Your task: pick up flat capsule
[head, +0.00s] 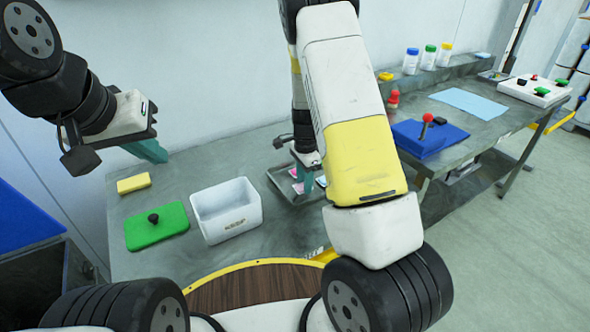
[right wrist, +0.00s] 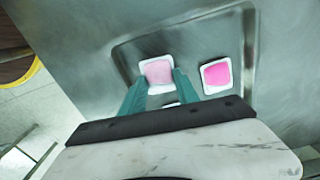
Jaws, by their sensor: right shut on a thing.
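A flat capsule (right wrist: 158,71), a white square with a pale pink middle, sits between the teal fingertips of my right gripper (right wrist: 155,84) in the right wrist view. My right gripper (head: 307,182) is shut on it at the metal tray (head: 276,179). I cannot tell whether the capsule is clear of the tray floor. A second flat capsule (right wrist: 216,75), brighter pink, lies to the right in the tray. Part of another white piece (right wrist: 171,104) shows behind the fingers. My left gripper (head: 150,150) hangs above the table at the left, apart from the capsules; its jaw gap is unclear.
A white bin (head: 226,211) stands left of the tray. A green lid (head: 157,226) with a black knob and a yellow block (head: 133,183) lie further left. A blue box (head: 430,139) with a red-topped stick is on the right bench. My right arm hides part of the table.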

